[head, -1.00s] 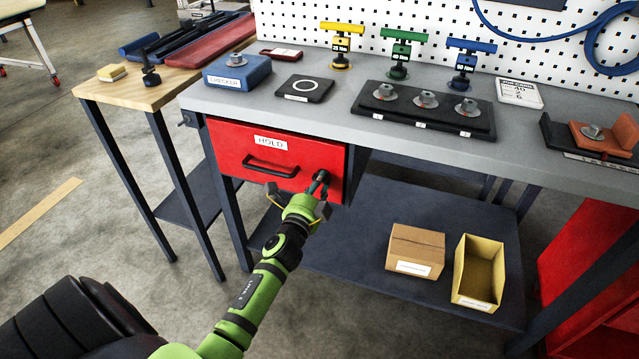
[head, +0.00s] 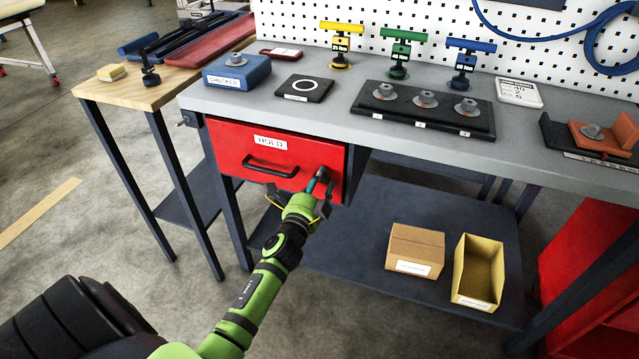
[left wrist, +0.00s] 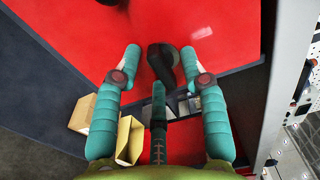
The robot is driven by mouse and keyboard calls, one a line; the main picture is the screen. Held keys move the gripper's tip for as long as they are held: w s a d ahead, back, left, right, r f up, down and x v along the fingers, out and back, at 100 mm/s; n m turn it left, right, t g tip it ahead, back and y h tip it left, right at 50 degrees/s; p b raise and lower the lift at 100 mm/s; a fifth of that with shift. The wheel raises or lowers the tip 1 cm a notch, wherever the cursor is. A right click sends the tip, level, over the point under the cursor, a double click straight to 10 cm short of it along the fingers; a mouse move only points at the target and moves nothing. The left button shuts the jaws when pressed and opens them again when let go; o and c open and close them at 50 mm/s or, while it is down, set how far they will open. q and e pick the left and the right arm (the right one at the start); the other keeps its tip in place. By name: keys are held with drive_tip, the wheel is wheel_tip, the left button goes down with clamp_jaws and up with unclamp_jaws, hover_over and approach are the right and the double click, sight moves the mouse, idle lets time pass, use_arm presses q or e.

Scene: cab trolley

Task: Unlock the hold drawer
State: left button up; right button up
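The red hold drawer (head: 228,158) is shut under the bench top. It has a white HOLD label (head: 270,143) and a black bar handle (head: 270,167). A black lock knob (head: 325,174) sits at the right of its front. My left gripper (head: 308,190) is at this knob. In the left wrist view the teal fingers of my left gripper (left wrist: 160,62) are spread, with the dark knob (left wrist: 163,60) between them. A gap shows on the knob's left; contact on the right is unclear. The lock's state cannot be told. My right gripper is not in view.
The grey bench top (head: 330,98) carries a blue CHECKED block (head: 238,72), a black tray (head: 400,118) and coloured T-handled tools. A cardboard box (head: 415,250) and a yellow bin (head: 478,270) stand on the lower shelf. A wooden table (head: 160,90) stands left.

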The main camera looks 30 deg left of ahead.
use_arm(q)
drive_tip(key=v, duration=1.2)
